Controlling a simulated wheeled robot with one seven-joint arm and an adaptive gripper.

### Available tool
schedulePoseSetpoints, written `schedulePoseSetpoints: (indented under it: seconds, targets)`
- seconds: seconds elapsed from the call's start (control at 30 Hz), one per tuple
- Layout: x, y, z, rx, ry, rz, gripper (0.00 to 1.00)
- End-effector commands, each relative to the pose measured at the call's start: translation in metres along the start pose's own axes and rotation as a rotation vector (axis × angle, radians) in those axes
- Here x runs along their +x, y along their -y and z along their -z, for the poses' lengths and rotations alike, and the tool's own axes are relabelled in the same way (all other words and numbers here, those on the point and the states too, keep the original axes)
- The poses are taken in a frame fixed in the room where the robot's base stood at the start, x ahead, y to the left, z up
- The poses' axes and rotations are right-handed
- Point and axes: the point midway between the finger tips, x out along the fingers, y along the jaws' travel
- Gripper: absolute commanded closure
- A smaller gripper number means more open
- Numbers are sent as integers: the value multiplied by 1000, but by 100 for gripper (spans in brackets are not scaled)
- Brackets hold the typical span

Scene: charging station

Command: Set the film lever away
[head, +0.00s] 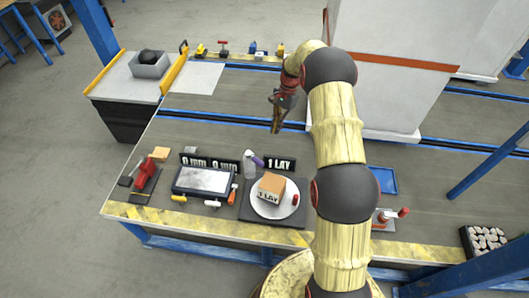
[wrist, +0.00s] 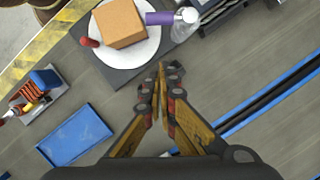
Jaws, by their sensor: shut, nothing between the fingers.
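I cannot tell for sure which part is the film lever. A small device with a red handle (head: 403,212) sits at the front right of the bench; the wrist view shows it at left with blue and orange parts (wrist: 42,82). A small red knob (head: 295,199) stands at the rim of a round white plate (head: 262,211), also seen in the wrist view (wrist: 90,43). A cardboard box (head: 271,186) sits on the plate. My gripper (head: 276,129) hangs beyond the plate, apart from everything; its fingers (wrist: 161,70) are shut and empty.
A blue tray (head: 386,180) lies right of my arm. A tall white block stands behind.

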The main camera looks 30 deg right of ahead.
Motion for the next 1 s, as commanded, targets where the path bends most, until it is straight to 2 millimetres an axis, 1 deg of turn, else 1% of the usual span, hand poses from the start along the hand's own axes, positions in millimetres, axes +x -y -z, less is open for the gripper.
schedulePoseSetpoints:
  seconds: [0.17, 0.27, 0.37, 0.8, 0.83, 0.9, 1.0]
  targets:
    - [1, 0, 0, -1, 0, 0, 100]
    - [8, 0, 0, -1, 0, -1, 100]
    - [22, 0, 1, -1, 0, -1, 100]
    - [107, -1, 0, -2, 1, -2, 100]
    - [106, 0, -6, -4, -1, 0, 100]
    - [111, 0, -16, -4, -1, 0, 100]
    - [115, 0, -26, -4, -1, 0, 100]
